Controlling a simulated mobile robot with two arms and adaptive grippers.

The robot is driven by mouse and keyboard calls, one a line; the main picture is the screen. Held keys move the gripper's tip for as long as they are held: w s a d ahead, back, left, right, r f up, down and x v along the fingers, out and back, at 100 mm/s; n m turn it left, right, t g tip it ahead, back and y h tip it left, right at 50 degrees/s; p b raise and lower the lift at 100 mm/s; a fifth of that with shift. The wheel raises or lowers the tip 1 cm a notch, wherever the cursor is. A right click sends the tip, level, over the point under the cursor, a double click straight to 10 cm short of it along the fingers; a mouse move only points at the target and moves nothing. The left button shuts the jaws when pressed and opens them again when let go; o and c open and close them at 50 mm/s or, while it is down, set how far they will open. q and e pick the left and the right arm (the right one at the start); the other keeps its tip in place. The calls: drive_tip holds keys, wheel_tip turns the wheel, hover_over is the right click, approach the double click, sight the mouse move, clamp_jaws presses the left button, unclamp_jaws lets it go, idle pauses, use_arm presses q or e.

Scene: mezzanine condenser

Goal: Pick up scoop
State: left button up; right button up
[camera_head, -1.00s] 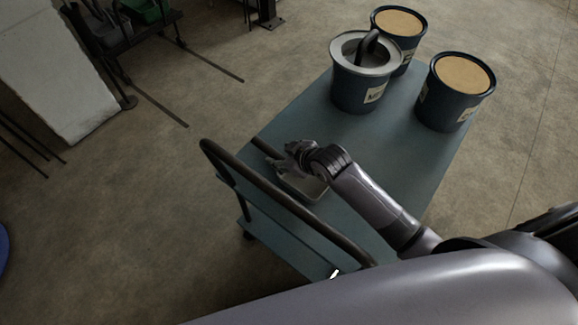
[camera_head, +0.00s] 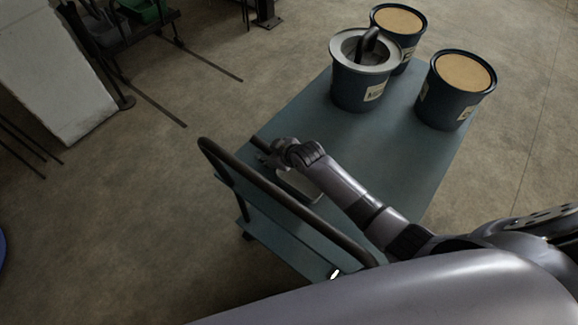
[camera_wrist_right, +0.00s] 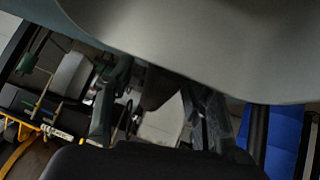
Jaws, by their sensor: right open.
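The scoop (camera_head: 301,187) lies on the blue cart (camera_head: 370,150) close to its push handle. Its pale metal pan shows partly beneath my right arm, and a dark handle end shows at the gripper. My right gripper (camera_head: 268,152) is over the scoop's handle end, with its fingers partly hidden by the wrist. In the right wrist view the two fingers of my right gripper (camera_wrist_right: 158,108) are apart, with a dark shape between them that may be the scoop's handle. I cannot tell whether they touch it. My left gripper is not in view.
A bucket with a grey rim and a dark curved piece in its opening (camera_head: 360,80) and two tan-topped buckets (camera_head: 398,25) (camera_head: 460,78) stand on the cart's far end. The cart's dark push rail (camera_head: 290,205) runs close beside my right gripper. The cart's middle is clear.

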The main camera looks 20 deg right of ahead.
drive_tip(key=shift+c, duration=0.4)
clamp_jaws()
